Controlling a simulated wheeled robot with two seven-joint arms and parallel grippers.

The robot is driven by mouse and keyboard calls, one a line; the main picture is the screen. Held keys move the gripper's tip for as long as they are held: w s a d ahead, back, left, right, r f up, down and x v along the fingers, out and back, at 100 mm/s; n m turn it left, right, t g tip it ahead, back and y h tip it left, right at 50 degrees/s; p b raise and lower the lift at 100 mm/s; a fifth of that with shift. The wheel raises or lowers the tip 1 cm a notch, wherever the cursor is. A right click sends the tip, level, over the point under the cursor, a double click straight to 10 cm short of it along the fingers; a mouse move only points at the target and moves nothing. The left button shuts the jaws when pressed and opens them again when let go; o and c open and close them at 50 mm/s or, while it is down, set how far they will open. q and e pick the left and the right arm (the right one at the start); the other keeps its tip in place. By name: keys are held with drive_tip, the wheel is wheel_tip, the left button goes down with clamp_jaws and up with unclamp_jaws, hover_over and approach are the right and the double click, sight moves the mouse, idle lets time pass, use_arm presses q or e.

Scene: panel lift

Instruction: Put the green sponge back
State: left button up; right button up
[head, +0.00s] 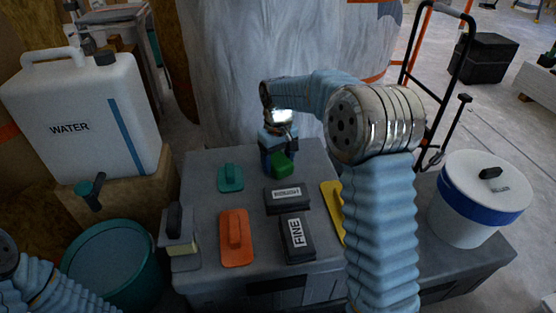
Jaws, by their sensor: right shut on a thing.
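The green sponge (284,163) is a small green block near the back middle of the grey chest top. My right gripper (277,152) reaches over the chest from the right, pointing down, and is shut on the sponge. The gripper hides part of the sponge, and I cannot tell whether its underside touches the chest top. My left arm shows only at the lower left edge; its gripper is out of view.
The grey chest top (207,160) holds a teal float (231,178), an orange float (236,240), black blocks, one marked FINE (297,238), a yellow tool (331,205) and a handled block (180,240). A white bucket (462,215) stands right, a water container (80,115) left.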

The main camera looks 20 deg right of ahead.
sight(278, 159)
drive_tip(key=shift+f, duration=0.2)
drive_tip(key=o, duration=0.9)
drive_tip(key=shift+o, duration=0.2)
wheel_tip(278, 159, up, 12)
drive_tip(key=p, duration=0.1)
drive_tip(key=shift+r, duration=0.2)
